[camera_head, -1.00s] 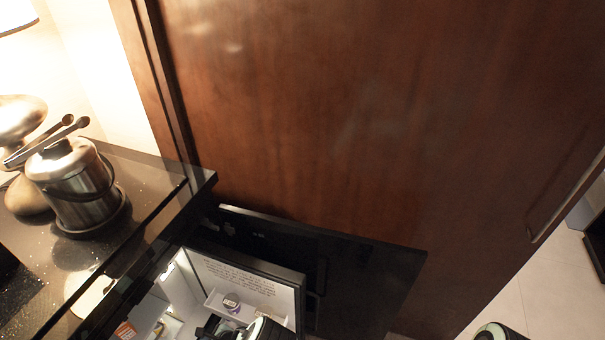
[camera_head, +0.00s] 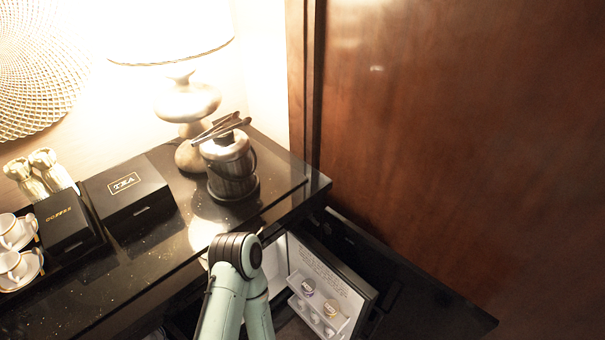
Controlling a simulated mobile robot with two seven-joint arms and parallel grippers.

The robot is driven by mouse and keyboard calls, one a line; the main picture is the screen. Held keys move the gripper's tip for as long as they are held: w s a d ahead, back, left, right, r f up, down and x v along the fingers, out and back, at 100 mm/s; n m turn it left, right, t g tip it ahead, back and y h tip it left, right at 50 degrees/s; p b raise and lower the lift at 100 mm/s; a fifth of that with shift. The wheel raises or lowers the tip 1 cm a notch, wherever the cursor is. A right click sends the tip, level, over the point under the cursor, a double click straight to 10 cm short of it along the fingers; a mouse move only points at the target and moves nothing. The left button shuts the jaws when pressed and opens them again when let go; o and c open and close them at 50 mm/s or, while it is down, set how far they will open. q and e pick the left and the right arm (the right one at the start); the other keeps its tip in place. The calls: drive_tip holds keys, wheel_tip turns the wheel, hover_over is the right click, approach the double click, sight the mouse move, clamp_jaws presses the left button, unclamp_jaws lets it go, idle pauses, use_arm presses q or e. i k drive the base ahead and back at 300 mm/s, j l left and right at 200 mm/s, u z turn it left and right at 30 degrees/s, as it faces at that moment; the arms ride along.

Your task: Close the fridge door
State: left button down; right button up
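The fridge door (camera_head: 335,272) stands open below the right end of the counter. Its white inner side faces left and carries a door shelf (camera_head: 318,307) with small jars. A dark outer panel (camera_head: 430,298) extends behind it to the right. The fridge interior is mostly hidden under the counter and behind my arm. A pale green arm of mine (camera_head: 232,285) with a black joint rises from the bottom edge, in front of the fridge opening. No gripper fingers show, and I cannot tell whether the arm touches the door.
A dark glossy counter (camera_head: 150,285) fills the left. On it are an ice bucket (camera_head: 230,170) with tongs, a lamp (camera_head: 187,105), a tea box (camera_head: 128,197), a coffee box (camera_head: 68,225) and white cups (camera_head: 14,265). A brown wooden panel (camera_head: 460,130) closes off the right.

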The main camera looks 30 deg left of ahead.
sight(308, 258)
drive_tip(key=k+u, duration=0.3)
drive_tip(key=u, duration=0.2)
drive_tip(key=k+j+u, duration=0.15)
drive_tip(key=k+u, duration=0.15)
drive_tip(key=u, duration=0.15)
drive_tip(key=k+j+u, duration=0.2)
drive_tip(key=u, duration=0.3)
drive_tip(key=i+l+z, duration=0.2)
drive_tip(key=l, duration=0.25)
drive_tip(key=i+l+z, duration=0.15)
drive_tip(key=i+l, duration=0.2)
drive_tip(key=i, duration=0.05)
